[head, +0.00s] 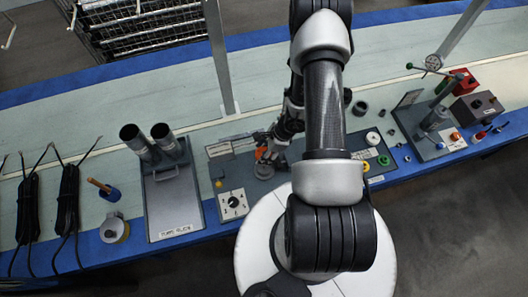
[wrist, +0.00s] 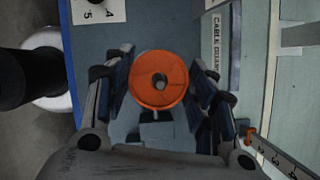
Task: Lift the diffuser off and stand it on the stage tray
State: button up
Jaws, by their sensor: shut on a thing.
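In the head view the orange part (head: 262,153) shows at my gripper (head: 270,146), above a grey fixture (head: 264,170). I cannot tell whether the part still touches what is under it. A dark tray (head: 357,158) with green, yellow and white rings lies to the right, partly behind my arm; it may be the stage tray.
A plate with two upright tubes (head: 174,203) stands to the left. A dial plate (head: 232,205) lies near my gripper. A fixture with a green-handled post (head: 432,122) stands at right. Black cable coils (head: 68,205) lie far left. The rear bench is mostly clear.

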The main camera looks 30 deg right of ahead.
jog(key=shift+r+p, duration=1.95)
jog(key=shift+r, duration=1.35)
